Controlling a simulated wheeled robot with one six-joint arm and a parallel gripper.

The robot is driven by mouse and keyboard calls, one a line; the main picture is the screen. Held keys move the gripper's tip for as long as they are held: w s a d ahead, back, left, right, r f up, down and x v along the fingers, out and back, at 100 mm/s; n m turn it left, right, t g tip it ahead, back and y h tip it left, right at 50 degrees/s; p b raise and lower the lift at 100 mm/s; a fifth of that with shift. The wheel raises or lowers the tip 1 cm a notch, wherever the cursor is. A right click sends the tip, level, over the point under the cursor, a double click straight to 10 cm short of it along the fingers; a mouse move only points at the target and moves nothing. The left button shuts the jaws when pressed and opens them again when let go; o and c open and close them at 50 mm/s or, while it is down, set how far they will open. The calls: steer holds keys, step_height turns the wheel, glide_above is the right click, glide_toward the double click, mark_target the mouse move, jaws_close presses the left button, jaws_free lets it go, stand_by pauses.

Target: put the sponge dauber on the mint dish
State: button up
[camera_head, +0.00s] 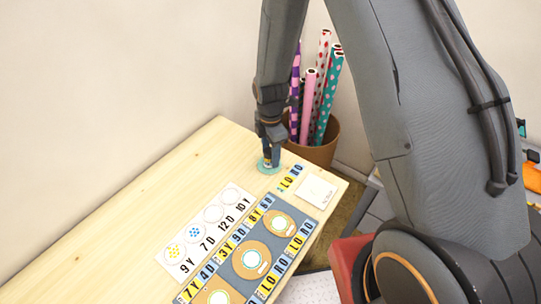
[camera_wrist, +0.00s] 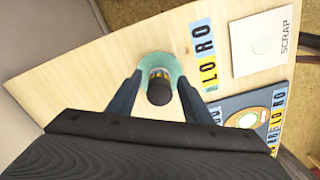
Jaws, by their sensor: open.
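The mint dish (camera_wrist: 174,62) is a small round green dish on the wooden table; it also shows in the head view (camera_head: 262,168), partly behind my gripper (camera_head: 270,160). The sponge dauber (camera_wrist: 159,92), with a dark round top and a yellowish band, stands within the dish's rim in the wrist view. Its foot is hidden under its own body. My gripper (camera_wrist: 160,78) is open around it, one finger on each side, with gaps between the fingers and the dauber.
A white SCRAP card (camera_head: 317,191) lies near the table's right edge. A grey mat (camera_head: 233,246) with round pads and letter strips, and a white sheet (camera_head: 180,268) with printed circles, lie in front. A brown bin (camera_head: 325,150) of paper rolls stands behind. The table's left is bare.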

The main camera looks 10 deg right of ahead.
step_height(320, 180, up, 10)
steer(key=b, duration=0.2)
steer(key=shift+f+b, duration=0.1)
steer(key=shift+b, duration=0.3)
steer(key=shift+r, duration=0.55)
steer(key=shift+s+d+r+m, duration=0.15)
steer(key=shift+r+m, duration=0.1)
steer(key=shift+m, duration=0.05)
steer(key=s+d+r+m, duration=0.3)
steer(key=s+d+m, duration=0.2)
steer(key=m, duration=0.5)
steer(key=s+d+r+m+t, duration=0.1)
steer(key=s+d+r+m, duration=0.3)
steer(key=s+m, duration=0.6)
steer(key=shift+d+m, duration=0.35)
steer(key=shift+m, duration=0.15)
steer(key=shift+w, duration=0.1)
